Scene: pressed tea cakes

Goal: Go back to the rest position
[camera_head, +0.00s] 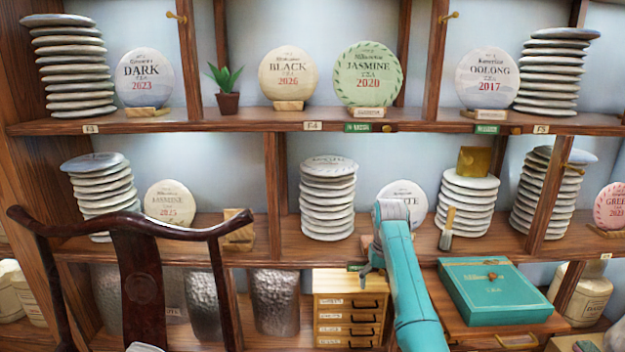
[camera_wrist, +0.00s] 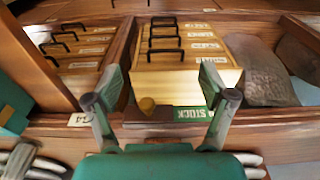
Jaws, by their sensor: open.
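My gripper (camera_head: 368,268) is in front of the shelf unit, at the end of my teal arm, just above a small wooden drawer cabinet (camera_head: 348,308). In the wrist view my gripper (camera_wrist: 161,76) has its two grey fingers spread wide, with nothing held between them. Beyond the fingers, the wrist view shows the drawer cabinet (camera_wrist: 185,78) with black handles, and a green STOCK label (camera_wrist: 192,113) on the shelf edge. In the head view my arm hides part of the shelf behind it and the lower part of a white tea cake (camera_head: 402,200).
The wooden shelf unit (camera_head: 290,126) holds stacked and displayed tea cakes. A dark chair (camera_head: 135,225) stands at front left. A teal box (camera_head: 495,290) lies just right of my arm. Hammered metal canisters (camera_head: 275,302) stand left of the drawer cabinet. A brush (camera_head: 447,230) stands nearby.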

